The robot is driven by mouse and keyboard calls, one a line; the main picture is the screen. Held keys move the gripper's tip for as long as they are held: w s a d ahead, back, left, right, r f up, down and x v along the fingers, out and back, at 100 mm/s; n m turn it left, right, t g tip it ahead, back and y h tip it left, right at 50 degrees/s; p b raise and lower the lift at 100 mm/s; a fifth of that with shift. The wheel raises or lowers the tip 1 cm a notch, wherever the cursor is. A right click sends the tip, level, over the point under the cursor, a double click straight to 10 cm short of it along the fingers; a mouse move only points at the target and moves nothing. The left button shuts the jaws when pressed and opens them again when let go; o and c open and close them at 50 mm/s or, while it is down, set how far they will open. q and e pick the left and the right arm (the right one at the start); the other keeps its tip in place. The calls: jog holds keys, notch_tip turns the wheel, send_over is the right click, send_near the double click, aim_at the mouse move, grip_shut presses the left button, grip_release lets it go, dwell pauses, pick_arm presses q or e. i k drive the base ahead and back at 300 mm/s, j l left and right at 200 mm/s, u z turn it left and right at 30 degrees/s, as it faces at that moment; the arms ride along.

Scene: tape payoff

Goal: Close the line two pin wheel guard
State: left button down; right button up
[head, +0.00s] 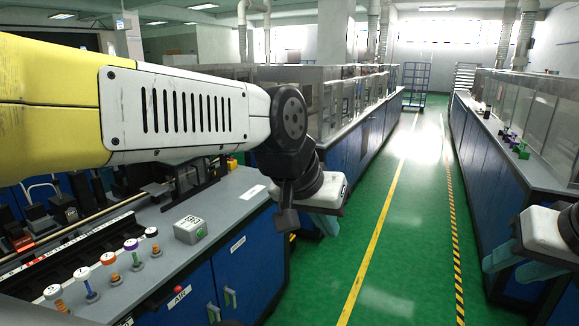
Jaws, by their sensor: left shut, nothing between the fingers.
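I cannot pick out the line two pin wheel guard with certainty. A dark frame with upright plates (202,181) stands on the left bench, partly hidden behind my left arm; I cannot tell whether it is the guard or how it is set. My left gripper (325,224) hangs over the aisle just past the right edge of the left bench. It is shut and empty, apart from everything on the bench. My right gripper (507,270) is at the right edge of the view. Its two bluish fingers show apart with nothing seen between them.
The left bench (240,207) carries a grey box (189,230), a row of several pegs with coloured collars (109,260) and a long dark rail. Blue cabinets (249,265) stand below. A long right bench (481,126) faces it. The green aisle (403,230) between is clear.

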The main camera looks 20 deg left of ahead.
aim_at(191, 172)
jog(key=i+u, duration=0.45)
jog(key=i, duration=0.15)
jog(key=i+l+u, duration=0.1)
jog(key=i+u, duration=0.3)
jog(key=i, duration=0.2)
jog(key=i+j+u, duration=0.2)
jog(key=i, duration=0.25)
jog(key=i+j+u, duration=0.25)
jog(key=i, duration=0.2)
